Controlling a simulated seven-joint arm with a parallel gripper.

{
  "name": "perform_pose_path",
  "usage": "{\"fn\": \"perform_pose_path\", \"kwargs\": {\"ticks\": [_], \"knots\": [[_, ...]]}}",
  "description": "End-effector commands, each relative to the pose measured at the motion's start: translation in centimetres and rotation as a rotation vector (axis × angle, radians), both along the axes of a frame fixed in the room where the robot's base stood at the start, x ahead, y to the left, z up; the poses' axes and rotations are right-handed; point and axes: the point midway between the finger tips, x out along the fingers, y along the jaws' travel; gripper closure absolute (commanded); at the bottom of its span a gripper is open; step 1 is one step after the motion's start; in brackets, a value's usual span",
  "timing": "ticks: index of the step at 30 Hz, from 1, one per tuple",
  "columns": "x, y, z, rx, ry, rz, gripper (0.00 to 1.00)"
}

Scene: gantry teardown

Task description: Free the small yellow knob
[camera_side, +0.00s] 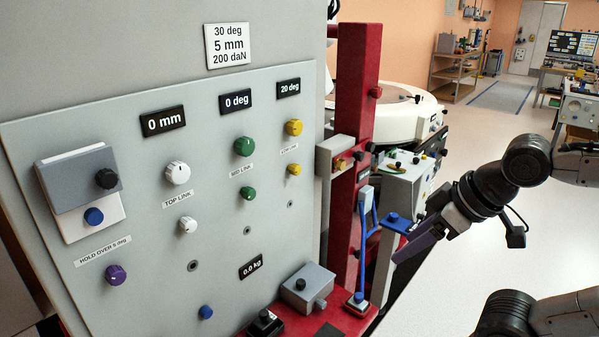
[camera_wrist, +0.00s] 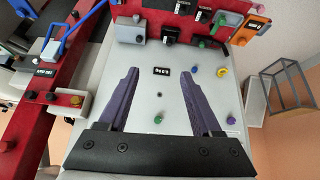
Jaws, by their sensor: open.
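The small yellow knob (camera_side: 294,169) sits on the grey panel in the side view, below a larger yellow knob (camera_side: 294,127) marked 20 deg. My gripper (camera_side: 404,250) is well to its right, beyond the red column, and apart from it. In the wrist view, my gripper (camera_wrist: 160,72) shows two purple fingers spread wide with nothing between them. A pale panel lies beyond the fingers. I cannot tell whether these are the same knobs as in the side view.
The red column (camera_side: 357,100) stands between the grey panel (camera_side: 225,280) and my gripper. A blue handle (camera_side: 367,225) sticks out close to the fingers. The panel also bears green (camera_side: 244,146), white (camera_side: 178,173) and purple (camera_side: 115,275) knobs. Open floor lies at right.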

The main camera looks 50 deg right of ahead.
Motion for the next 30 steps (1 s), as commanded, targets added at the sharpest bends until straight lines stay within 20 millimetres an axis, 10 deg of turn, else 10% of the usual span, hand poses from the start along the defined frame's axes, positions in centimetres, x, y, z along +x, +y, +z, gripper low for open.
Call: {"fn": "perform_pose_path", "kwargs": {"ticks": [17,23,30], "knots": [[17.4,-2.4,10.9,-0.529,-0.789,0.32,0.34],[21.2,-3.2,10.5,-0.677,-0.963,0.429,0.34],[22.9,-6.1,5.4,-0.734,-1.091,0.493,0.34]]}}
